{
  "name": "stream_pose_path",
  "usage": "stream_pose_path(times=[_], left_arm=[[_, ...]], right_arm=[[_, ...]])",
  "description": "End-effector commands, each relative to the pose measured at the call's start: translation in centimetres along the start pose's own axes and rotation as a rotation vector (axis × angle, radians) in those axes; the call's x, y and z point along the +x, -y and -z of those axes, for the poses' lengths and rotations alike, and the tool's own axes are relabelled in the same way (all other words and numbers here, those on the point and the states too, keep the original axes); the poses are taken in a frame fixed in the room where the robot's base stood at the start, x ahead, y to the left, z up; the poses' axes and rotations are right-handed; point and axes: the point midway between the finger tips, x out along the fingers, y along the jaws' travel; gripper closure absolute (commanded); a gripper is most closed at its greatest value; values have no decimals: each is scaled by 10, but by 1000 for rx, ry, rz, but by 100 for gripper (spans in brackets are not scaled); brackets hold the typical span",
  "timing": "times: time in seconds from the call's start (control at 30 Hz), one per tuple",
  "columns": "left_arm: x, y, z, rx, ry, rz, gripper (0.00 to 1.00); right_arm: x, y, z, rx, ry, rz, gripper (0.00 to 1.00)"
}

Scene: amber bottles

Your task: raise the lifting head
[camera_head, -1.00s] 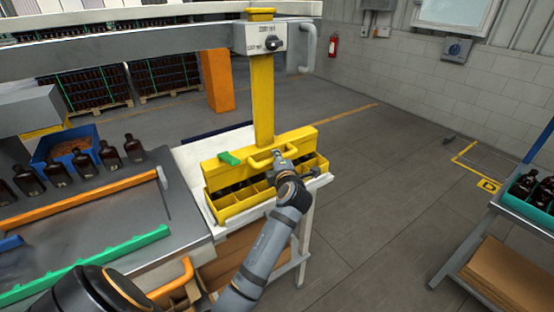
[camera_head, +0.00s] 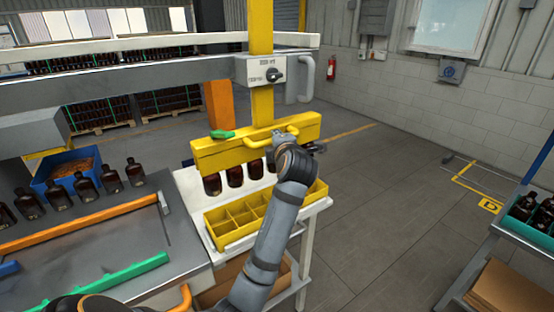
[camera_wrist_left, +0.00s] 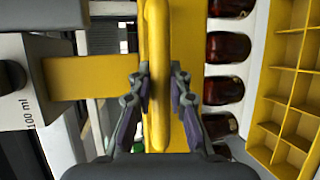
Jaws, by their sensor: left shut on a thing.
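The yellow lifting head (camera_head: 225,155) is up on its yellow column (camera_head: 262,105). Several amber bottles (camera_head: 235,174) hang under it, clear of the yellow divided crate (camera_head: 232,238), whose visible cells are empty. My left gripper (camera_head: 284,138) is at the head's front and is shut on its yellow handle (camera_head: 252,143). In the left wrist view the fingers (camera_wrist_left: 160,95) close on both sides of the handle bar. A green lever (camera_head: 222,134) sits on top of the head. My right gripper is not in view.
The crate stands on a white table (camera_head: 318,207). A grey box with a knob (camera_head: 262,69) and a beam are above the head. Several bottles (camera_head: 83,186) and an orange rail (camera_head: 90,222) are at left. A teal crate (camera_head: 528,226) is at far right.

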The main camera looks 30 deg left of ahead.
Motion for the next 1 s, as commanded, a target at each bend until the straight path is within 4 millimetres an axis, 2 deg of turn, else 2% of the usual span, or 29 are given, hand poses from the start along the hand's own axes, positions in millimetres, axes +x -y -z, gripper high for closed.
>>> stream_pose_path(times=[0.03,0.23,0.73,0.77,0.8,0.93,1.0], left_arm=[[-3,-17,-1,-5,1,-8,100],[-8,-42,-3,-4,2,-6,100],[-10,-52,-4,-3,1,-12,100],[-10,-53,-4,-3,1,-13,82],[-10,-53,-4,-4,1,-13,76],[-10,-52,-4,-3,1,-10,59],[-10,-51,-4,-3,1,-8,59]], right_arm=[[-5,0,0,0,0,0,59],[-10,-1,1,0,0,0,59],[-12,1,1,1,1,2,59],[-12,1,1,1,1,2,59],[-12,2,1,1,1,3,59],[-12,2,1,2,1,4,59],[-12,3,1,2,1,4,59]])
